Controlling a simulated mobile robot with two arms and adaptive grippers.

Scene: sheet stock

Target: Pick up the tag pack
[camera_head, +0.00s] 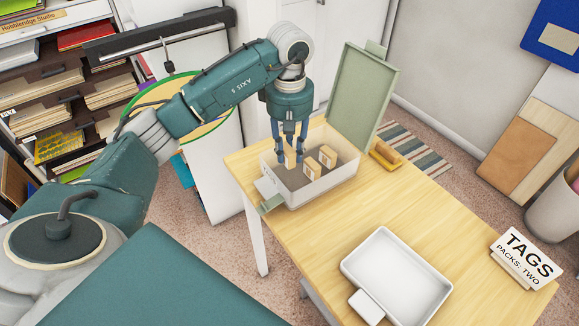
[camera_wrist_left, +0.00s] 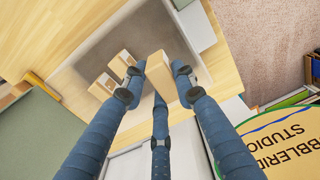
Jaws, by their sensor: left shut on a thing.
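My left gripper (camera_head: 290,152) reaches down into an open grey box (camera_head: 318,192) on the wooden table. Its blue fingers are shut on a small tan tag pack (camera_head: 290,161). The left wrist view shows this pack (camera_wrist_left: 160,76) between the fingertips (camera_wrist_left: 158,82). I cannot tell whether it touches the box floor. Two other tan packs (camera_head: 312,167) (camera_head: 328,156) stand in the box to the right of it, and they show at left in the wrist view (camera_wrist_left: 102,86). My right gripper is out of view.
The box's green lid (camera_head: 362,98) stands open behind it. A white tray (camera_head: 397,272) is at the table's front, and a sign reading "TAGS PACKS: TWO" (camera_head: 525,258) stands at right. A yellow object (camera_head: 386,155) lies beside the box. The table's middle is clear.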

